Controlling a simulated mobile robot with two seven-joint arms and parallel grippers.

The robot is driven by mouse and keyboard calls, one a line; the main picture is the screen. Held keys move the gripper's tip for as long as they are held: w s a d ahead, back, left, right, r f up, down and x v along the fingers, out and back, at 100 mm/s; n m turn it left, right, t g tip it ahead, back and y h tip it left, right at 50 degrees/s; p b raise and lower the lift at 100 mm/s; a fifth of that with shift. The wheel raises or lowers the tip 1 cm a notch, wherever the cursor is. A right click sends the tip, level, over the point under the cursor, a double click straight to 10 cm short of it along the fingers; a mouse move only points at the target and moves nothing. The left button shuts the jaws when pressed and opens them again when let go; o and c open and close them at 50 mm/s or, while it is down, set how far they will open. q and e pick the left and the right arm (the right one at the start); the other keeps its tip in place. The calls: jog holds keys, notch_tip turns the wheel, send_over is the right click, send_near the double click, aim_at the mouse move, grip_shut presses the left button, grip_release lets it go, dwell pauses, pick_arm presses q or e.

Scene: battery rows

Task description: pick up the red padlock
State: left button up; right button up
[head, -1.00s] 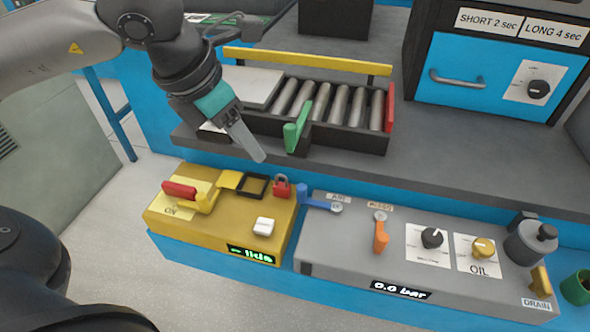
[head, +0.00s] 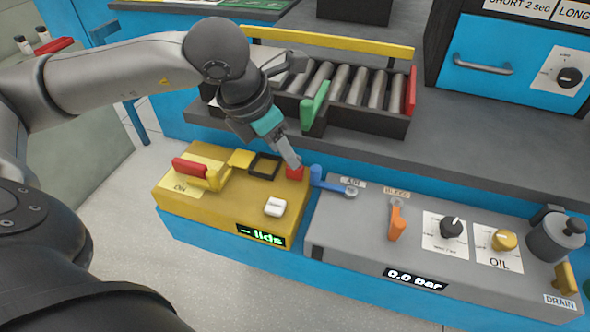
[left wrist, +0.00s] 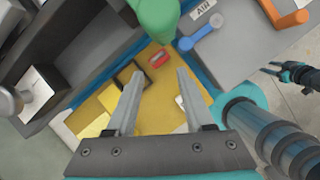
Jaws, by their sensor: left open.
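The red padlock (head: 296,173) sits at the right back corner of the yellow box (head: 214,218). In the left wrist view the padlock (left wrist: 159,58) lies ahead, between the lines of the two fingers and beyond their tips. My left gripper (head: 291,160) is open and empty, pointing down just above the padlock and hiding part of it in the head view. Its two separated fingers show in the left wrist view (left wrist: 160,76). What looks like my right gripper (left wrist: 290,72) is small at the right edge of that view; its jaws are unclear.
A blue AIR lever (head: 332,184) is close to the padlock's right, on the grey panel (head: 345,235). A green lever (head: 314,108) and roller tray (head: 375,122) stand behind. A black square frame (head: 264,166) and red-handled switch (head: 190,168) are left of the padlock.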

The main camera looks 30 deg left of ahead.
pick_arm(q)
jog(key=shift+b+x, duration=0.8)
jog(key=shift+x, duration=1.65)
jog(key=shift+w, duration=0.2)
pick_arm(e)
jog(key=r, duration=0.1)
jog(key=w+r, duration=0.1)
jog(key=r, duration=0.1)
jog(key=shift+w+a+r, duration=0.1)
jog(key=shift+w+a, duration=0.25)
jog(key=shift+a, duration=0.05)
pick_arm(q)
grip_shut()
